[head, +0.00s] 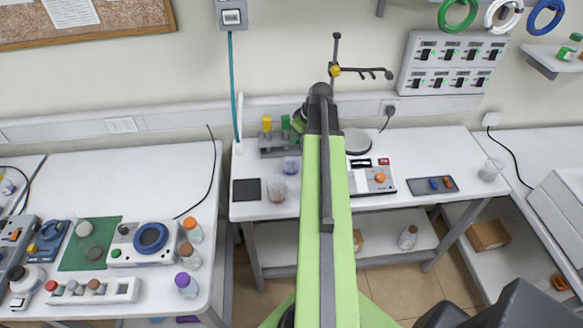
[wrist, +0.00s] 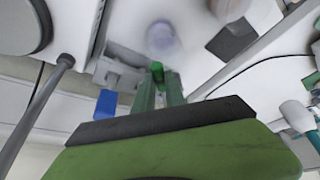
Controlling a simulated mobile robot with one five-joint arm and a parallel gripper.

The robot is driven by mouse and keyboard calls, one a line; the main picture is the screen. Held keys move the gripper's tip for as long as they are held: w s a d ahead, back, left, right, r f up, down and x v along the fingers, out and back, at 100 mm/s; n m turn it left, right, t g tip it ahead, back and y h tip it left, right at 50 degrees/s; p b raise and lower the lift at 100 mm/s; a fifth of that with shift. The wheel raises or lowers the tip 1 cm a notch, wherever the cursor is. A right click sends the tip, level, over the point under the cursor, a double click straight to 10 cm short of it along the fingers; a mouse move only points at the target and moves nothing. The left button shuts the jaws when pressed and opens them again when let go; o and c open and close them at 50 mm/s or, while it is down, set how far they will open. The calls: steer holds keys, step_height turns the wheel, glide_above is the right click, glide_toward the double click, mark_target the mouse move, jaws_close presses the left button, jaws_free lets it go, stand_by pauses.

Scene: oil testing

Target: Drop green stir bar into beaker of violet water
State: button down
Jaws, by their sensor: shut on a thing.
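My gripper (wrist: 158,88) is shut on the green stir bar (wrist: 157,70), whose end shows between the fingertips in the wrist view. The beaker of violet water (head: 291,165) stands on the middle bench, left of my arm in the head view. In the wrist view the same beaker (wrist: 162,38) appears just beyond the fingertips and the bar, apart from them in the picture. The height of the bar over the bench cannot be told. In the head view my arm hides most of the gripper and the bar.
A second beaker with reddish-brown contents (head: 277,190) stands close to the violet one, next to a dark pad (head: 246,190). A grey rack (head: 272,146) is behind. A tray (head: 450,187) with blue and orange stir bars and a clear beaker (head: 490,171) are at the right.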

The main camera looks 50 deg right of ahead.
steer(key=shift+r, duration=0.1)
steer(key=c, duration=1.3)
jaws_free()
steer(key=shift+r, duration=0.1)
steer(key=p+v, duration=1.6)
steer(key=v, duration=0.1)
steer(key=shift+r, duration=0.1)
steer(key=shift+s, duration=0.15)
